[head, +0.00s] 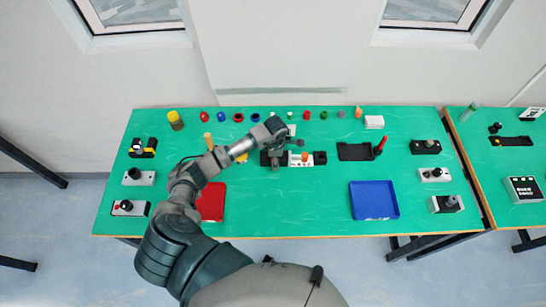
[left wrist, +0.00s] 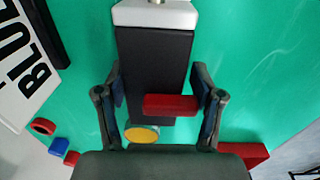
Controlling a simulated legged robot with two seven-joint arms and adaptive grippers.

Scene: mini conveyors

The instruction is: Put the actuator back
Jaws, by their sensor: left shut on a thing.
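My left gripper (head: 277,143) is over the middle of the green table, at the small conveyor unit (head: 306,159). The block has a white end piece (left wrist: 155,15). A red bar (left wrist: 170,105) lies across it near the right finger, and a yellow disc (left wrist: 142,135) shows by its lower end. I cannot tell for sure whether this block is the actuator. My right gripper is not in view.
A red tray (head: 211,203) and a blue tray (head: 374,200) stand near the front edge. Small coloured pieces line the back. A black holder (head: 355,151) with a red handle (head: 381,144) stands right of the unit. Button boxes (head: 139,177) line both sides.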

